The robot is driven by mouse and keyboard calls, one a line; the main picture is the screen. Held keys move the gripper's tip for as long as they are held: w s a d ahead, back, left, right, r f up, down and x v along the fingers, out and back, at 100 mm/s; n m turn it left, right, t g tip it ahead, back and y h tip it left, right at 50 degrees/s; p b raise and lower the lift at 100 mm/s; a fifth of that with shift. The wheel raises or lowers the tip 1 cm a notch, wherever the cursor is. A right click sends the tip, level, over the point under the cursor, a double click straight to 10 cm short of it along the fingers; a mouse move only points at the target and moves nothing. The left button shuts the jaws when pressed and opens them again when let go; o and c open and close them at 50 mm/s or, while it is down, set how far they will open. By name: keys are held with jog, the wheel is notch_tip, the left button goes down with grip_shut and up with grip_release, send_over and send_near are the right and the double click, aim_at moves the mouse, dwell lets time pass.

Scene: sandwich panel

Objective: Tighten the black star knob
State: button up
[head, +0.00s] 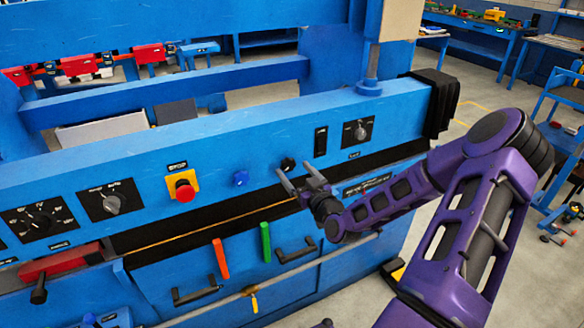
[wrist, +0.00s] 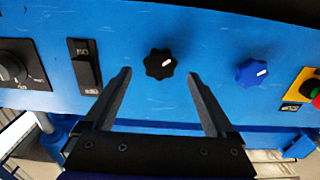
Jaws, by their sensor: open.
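The black star knob (wrist: 160,64) sits on the blue panel (wrist: 205,25) and has a white pointer mark. It also shows in the head view (head: 288,164), just above my gripper's fingertips. My gripper (wrist: 160,80) is open. In the wrist view its two fingers stand left and right of the black knob, with gaps on both sides and the knob near fingertip level. I cannot tell whether the tips reach the panel. In the head view my gripper (head: 295,173) points at the panel from the right.
A blue star knob (wrist: 251,72) is beside the black one, with a red stop button (head: 185,190) on a yellow plate beyond. A black switch (head: 320,141) and a rotary dial (head: 356,132) are on the other side. Red and green handles (head: 265,242) stand below.

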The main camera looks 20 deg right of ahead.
aim_at(287, 164)
jog(key=shift+w, duration=1.2)
jog(key=c, duration=1.3)
jog(key=shift+c, duration=0.2)
